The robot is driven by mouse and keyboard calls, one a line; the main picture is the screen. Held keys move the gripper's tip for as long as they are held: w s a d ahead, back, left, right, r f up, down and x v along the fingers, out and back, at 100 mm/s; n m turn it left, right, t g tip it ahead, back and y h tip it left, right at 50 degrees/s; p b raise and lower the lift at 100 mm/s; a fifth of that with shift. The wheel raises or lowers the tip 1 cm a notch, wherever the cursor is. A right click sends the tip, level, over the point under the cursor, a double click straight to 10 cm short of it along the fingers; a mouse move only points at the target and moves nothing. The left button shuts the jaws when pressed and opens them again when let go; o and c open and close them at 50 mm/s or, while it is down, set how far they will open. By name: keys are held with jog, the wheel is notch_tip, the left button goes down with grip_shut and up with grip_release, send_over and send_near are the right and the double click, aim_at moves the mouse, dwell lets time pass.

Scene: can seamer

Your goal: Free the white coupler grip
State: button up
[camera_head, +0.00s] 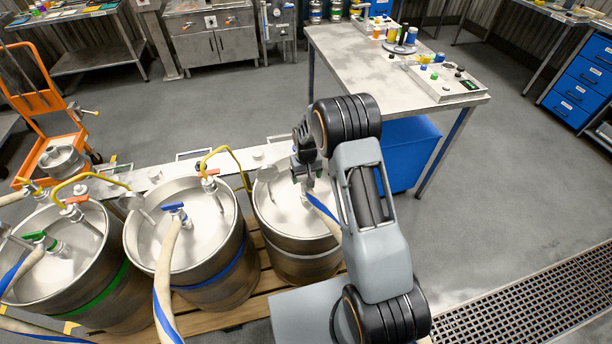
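The right keg (283,222) stands on the pallet with a pale band around its side. A coupler with a blue-and-cream hose (322,207) sits on its top. My gripper (308,184) points down over this coupler, close to it or touching it. The white coupler grip is hidden or too small to make out behind my gripper. I cannot tell whether the fingers are open or shut on it. The middle keg (205,215) carries a coupler with a blue grip (175,207). The left keg (85,250) carries one with a green grip (38,235).
Yellow hoses with red handles (210,173) run near the keg tops. A pale rail (150,176) lies behind the kegs. A steel table (360,60) and blue bin (408,150) stand beyond my arm. An orange hand truck (50,125) is at left.

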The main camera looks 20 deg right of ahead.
aim_at(306, 176)
jog(key=shift+o, duration=1.4)
notch_tip(306, 176, up, 14)
jog(key=b, duration=0.1)
jog(key=shift+f, duration=0.15)
jog(key=s+r+t, duration=0.1)
jog(key=s+r, duration=0.4)
jog(key=s, duration=0.7)
jog(key=s+r+t, duration=0.2)
jog(key=s+r, duration=0.3)
jog(key=s, duration=0.7)
jog(key=shift+s+r+m+t, duration=0.3)
jog(key=shift+s, duration=0.1)
